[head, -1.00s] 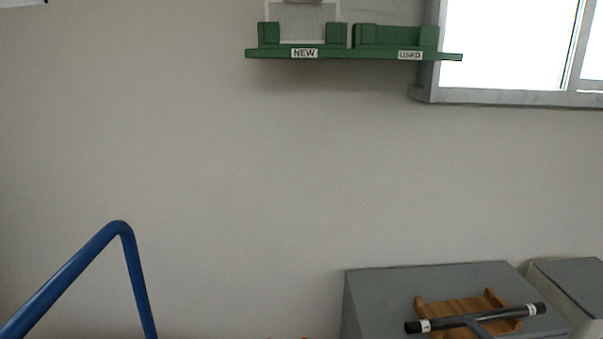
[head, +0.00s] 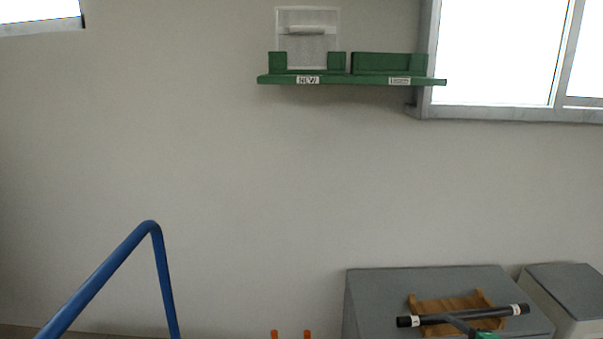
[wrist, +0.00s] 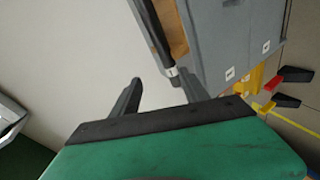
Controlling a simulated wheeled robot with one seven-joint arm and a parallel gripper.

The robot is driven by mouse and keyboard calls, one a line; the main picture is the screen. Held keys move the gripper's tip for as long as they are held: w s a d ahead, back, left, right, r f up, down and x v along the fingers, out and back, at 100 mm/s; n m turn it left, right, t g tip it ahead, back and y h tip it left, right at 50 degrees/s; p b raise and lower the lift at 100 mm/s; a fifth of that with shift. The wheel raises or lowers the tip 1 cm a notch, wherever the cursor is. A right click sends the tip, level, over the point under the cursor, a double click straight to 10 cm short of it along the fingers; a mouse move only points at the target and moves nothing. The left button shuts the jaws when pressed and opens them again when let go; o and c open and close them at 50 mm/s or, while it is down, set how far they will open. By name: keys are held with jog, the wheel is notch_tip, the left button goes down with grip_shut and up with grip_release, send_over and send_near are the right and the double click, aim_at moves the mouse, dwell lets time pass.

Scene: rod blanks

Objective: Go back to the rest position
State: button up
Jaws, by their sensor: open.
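My gripper (wrist: 160,77) is open, its two dark fingers apart in the wrist view. A black rod (head: 463,315) with a white band near each end lies across a wooden cradle (head: 430,303) on a grey cabinet. In the wrist view the rod (wrist: 152,30) reaches down from the top, its banded end close to the finger tips; I cannot tell the distance. In the head view a small green and grey part of my gripper shows at the bottom edge, overlapping the rod's middle. No rest position is marked in view.
The grey cabinet (head: 375,300) stands at lower right, a second box (head: 565,290) beside it. A green shelf (head: 350,80) labelled NEW and USED is on the wall. A blue bar (head: 105,275) rises at left. Red and yellow items (wrist: 270,90) lie beyond the cabinet.

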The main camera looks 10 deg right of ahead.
jog(key=w+a+r+m+g+y+p, duration=0.2)
jog(key=a+r+m+g+p, duration=0.1)
jog(key=a+r+p, duration=0.7)
jog(key=w+a+r+m+g+y+p, duration=0.1)
jog(key=w+a+r+m+g+p, duration=0.15)
jog(key=a+r+p, duration=0.8)
jog(key=s+a+r+m+g+h+p, duration=0.1)
jog(key=s+a+r+m+g+p, duration=0.1)
jog(key=s+a+r+m+p, duration=0.2)
jog(key=s+a+r+m+g+h+p, duration=0.1)
jog(key=s+a+r+m+p, duration=0.4)
jog(key=r, duration=1.2)
jog(key=s+a+g+p, duration=0.1)
jog(key=s+a+p, duration=0.3)
jog(key=s+a, duration=0.1)
jog(key=shift+g+p, duration=0.35)
jog(key=shift+a, duration=0.1)
